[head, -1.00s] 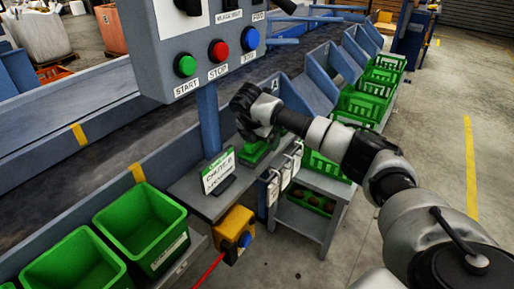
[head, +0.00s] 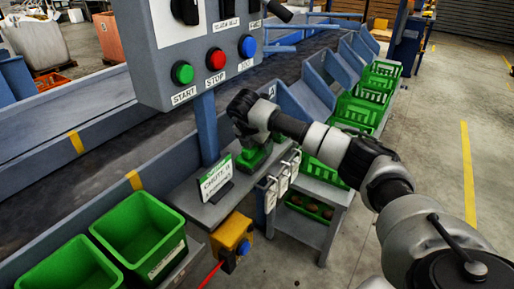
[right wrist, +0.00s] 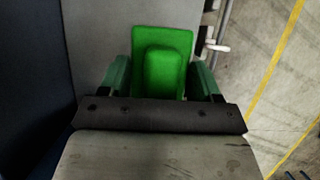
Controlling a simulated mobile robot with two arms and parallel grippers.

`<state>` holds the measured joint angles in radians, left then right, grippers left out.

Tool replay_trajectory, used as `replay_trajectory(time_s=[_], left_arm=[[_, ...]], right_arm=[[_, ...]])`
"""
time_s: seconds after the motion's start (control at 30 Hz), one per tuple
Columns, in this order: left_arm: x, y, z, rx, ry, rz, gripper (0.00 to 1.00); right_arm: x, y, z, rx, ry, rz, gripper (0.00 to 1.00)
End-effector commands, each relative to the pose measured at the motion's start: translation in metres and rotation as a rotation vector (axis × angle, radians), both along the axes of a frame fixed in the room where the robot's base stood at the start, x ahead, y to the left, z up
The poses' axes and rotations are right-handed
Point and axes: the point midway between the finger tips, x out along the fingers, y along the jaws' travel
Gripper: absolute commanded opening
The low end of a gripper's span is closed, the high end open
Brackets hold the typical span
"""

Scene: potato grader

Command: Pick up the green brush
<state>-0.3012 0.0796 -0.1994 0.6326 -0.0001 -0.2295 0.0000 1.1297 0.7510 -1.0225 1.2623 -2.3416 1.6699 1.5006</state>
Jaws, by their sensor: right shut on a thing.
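The green brush (head: 254,156) is on the small grey shelf (head: 205,212) beside the conveyor, below the control panel. My right gripper (head: 249,143) reaches down over it from the right and covers part of it. In the right wrist view the brush (right wrist: 164,72) shows a raised block on a flat green base. The fingers of the right gripper (right wrist: 163,80) stand on either side of the block, shut on it. I cannot tell whether the brush touches the shelf. My left gripper is not in view.
A chute sign (head: 215,180) stands on the shelf left of the brush. The control panel (head: 200,50) hangs above. Tags (head: 283,180) hang at the shelf's right edge. Green bins (head: 137,235) stand at front left, green crates (head: 325,145) at right. A yellow box (head: 232,234) sits below.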

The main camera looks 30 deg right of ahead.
Motion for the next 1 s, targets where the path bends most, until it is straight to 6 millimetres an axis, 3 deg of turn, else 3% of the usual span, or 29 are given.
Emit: replay_trajectory(time_s=[0.27,0.7,1.0], left_arm=[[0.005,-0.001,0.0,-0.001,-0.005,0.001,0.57],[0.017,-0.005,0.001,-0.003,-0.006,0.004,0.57],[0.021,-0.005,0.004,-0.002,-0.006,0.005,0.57]], right_arm=[[-0.002,-0.001,0.039,0.0,-0.004,-0.001,0.35],[-0.09,-0.007,0.088,-0.002,-0.003,0.0,0.35],[-0.115,-0.008,0.104,0.0,-0.002,-0.001,0.35]])
